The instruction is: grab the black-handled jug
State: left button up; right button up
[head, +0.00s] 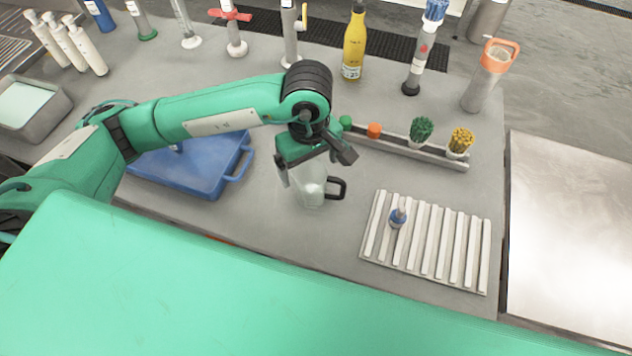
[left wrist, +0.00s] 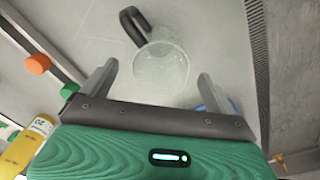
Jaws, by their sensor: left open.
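The jug (head: 311,193) is clear, with a black handle (head: 338,187) on its right side, and stands on the grey counter. My left gripper (head: 314,168) is open above it and hides its upper part in the head view. In the left wrist view the clear jug body (left wrist: 161,72) shows between and beyond the two open fingers (left wrist: 157,74), and its black handle (left wrist: 132,26) points to the upper left. I see no finger closed on the jug. My right gripper is not in view.
A blue tray (head: 185,178) lies left of the jug, under my left arm. A ribbed white rack (head: 425,245) holding a small blue-based item lies to the right. A narrow holder (head: 395,147) with coloured items stands behind. A yellow bottle (head: 354,45) stands farther back.

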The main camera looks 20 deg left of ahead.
aim_at(313, 182)
pick_arm(q)
jog(key=f, duration=0.1)
jog(key=f+p, duration=0.1)
jog(key=f, duration=0.1)
jog(key=f+p, duration=0.1)
jog(key=f, duration=0.1)
jog(key=shift+s+d, duration=0.35)
jog(key=shift+d, duration=0.05)
jog(key=shift+f, duration=0.25)
jog(key=shift+c, duration=0.6)
jog(key=c, duration=1)
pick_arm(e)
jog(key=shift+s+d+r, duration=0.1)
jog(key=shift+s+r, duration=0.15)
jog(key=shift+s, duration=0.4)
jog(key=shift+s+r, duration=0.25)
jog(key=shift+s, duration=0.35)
